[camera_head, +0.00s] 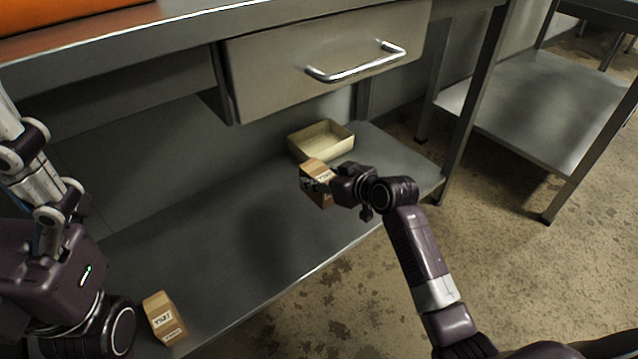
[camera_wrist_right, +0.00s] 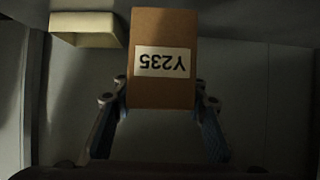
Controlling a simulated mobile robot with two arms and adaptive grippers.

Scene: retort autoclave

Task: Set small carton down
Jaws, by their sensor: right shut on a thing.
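My right gripper (camera_head: 335,187) is shut on a small brown carton (camera_head: 314,190) above the metal lower shelf (camera_head: 240,240) of the workbench. In the right wrist view the carton (camera_wrist_right: 162,85) sits between the two fingers (camera_wrist_right: 160,112), with a white label reading Y235 upside down. A second small carton (camera_head: 164,318) with a white label stands at the near left of the lower shelf. An open cream tray (camera_head: 322,140) is just behind the held carton. It also shows at the upper left in the right wrist view (camera_wrist_right: 85,40). My left gripper is not visible; only its arm shows.
A closed drawer (camera_head: 320,60) with a bar handle (camera_head: 356,66) hangs above the lower shelf. A bench leg (camera_head: 474,110) stands at the right. Another metal table (camera_head: 535,110) is farther right. The middle of the lower shelf is clear.

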